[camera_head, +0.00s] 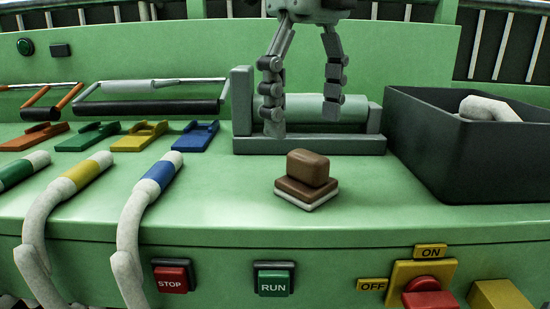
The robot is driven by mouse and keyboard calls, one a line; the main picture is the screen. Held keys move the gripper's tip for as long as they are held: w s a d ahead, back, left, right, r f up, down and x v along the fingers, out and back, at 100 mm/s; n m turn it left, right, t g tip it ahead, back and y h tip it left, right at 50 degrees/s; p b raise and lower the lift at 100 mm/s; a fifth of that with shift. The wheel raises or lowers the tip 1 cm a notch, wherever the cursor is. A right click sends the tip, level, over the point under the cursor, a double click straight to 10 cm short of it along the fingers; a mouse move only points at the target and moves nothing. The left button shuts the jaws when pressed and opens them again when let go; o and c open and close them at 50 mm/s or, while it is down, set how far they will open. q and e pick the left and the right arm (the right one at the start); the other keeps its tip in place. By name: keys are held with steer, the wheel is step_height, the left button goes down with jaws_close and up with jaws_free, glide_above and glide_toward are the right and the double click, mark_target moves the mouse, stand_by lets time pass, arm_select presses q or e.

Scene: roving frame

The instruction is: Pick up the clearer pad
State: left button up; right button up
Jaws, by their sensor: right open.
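The clearer pad is most likely the small brown block with a raised brown grip and a pale underside (307,185). It sits on the green bench top near the front edge, in the middle of the view. My right gripper (303,116) is open and empty, pointing down. In the picture it is above and behind the pad, in front of a grey-green roller unit (352,108). Its fingers are apart from the pad. My left gripper is not in view.
A dark open bin (432,150) with a pale rounded item (490,108) stands at the right. Coloured clips and pale hoses fill the left. STOP (171,279) and RUN (273,280) buttons are on the front panel. The bench around the pad is clear.

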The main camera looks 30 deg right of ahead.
mark_target(308, 154)
steer(key=shift+w+f, duration=0.15)
steer(key=shift+f, duration=0.1)
steer(key=f, duration=0.4)
steer(key=s+f, duration=0.1)
steer(key=f, duration=0.1)
steer(key=shift+d+f, duration=0.1)
steer(key=shift+f, duration=0.45)
steer(key=shift+w, duration=0.1)
steer(key=c, duration=1.3)
steer(key=shift+o, duration=0.2)
